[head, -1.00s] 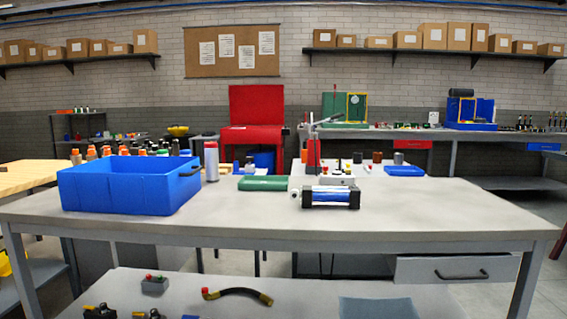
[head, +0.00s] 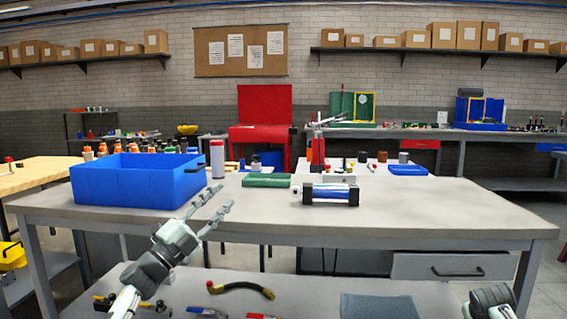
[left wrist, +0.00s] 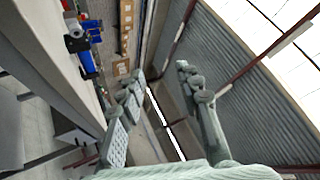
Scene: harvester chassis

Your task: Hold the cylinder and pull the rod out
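The cylinder (head: 330,194), blue with black end blocks, lies on its side on the grey table. A short pale rod end (head: 297,190) sticks out at its left. The cylinder also shows at upper left in the left wrist view (left wrist: 86,62). My left gripper (head: 223,200) is open and empty, in front of the table's front edge and left of the cylinder, apart from it. Its two spread fingers also show in the left wrist view (left wrist: 162,105). Only a dark part of my right arm shows at the lower right; its fingers are hidden.
A blue bin (head: 135,186) stands on the table's left. A white-and-red bottle (head: 217,160) and a green tray (head: 266,180) sit between it and the cylinder. Table space right of the cylinder is clear. A lower shelf holds a hose (head: 240,287) and small parts.

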